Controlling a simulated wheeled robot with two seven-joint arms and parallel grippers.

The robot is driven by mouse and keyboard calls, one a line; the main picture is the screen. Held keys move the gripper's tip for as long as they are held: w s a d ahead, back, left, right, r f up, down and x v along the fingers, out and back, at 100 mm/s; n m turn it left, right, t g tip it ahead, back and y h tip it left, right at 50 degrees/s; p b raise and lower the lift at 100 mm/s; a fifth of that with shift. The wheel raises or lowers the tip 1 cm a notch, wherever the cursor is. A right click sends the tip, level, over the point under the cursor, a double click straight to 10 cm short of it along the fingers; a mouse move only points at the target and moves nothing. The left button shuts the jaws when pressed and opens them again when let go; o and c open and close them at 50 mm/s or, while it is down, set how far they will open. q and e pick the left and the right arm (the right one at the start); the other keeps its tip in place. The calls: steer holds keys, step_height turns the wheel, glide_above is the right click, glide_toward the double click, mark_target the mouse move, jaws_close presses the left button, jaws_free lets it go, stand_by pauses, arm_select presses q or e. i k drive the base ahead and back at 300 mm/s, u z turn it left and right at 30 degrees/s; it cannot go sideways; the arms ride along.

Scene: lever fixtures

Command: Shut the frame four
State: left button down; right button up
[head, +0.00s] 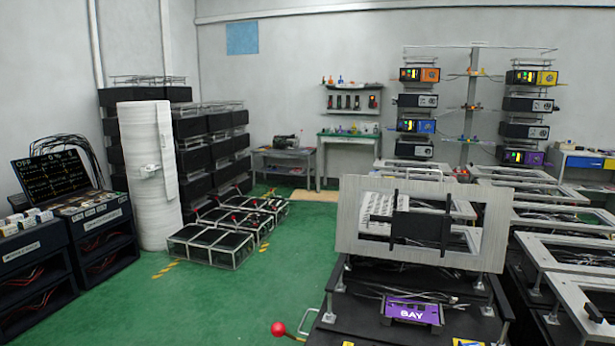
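A brushed-metal frame (350,217) with a rectangular opening stands raised and tilted up over a black bench on the right side of the head view. A black bracket (418,228) with vertical bars sits across its opening. Below it, a purple label (411,311) reading "BAY" is fixed to the black bench (360,322). A lever with a red ball knob (278,328) sticks out at the bench's lower left. I cannot read a number four on any frame. Neither of my grippers shows in this view.
More metal frames (560,252) lie flat on benches along the right. Low wire-framed black boxes (212,243) stand on the floor at centre left. A white wrapped column (147,178) and black consoles (95,232) are on the left. Green floor (215,310) is clear in front.

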mark_target(498, 201)
steer(key=u, duration=1.1)
steer(key=i, duration=3.2)
steer(key=z, duration=3.45)
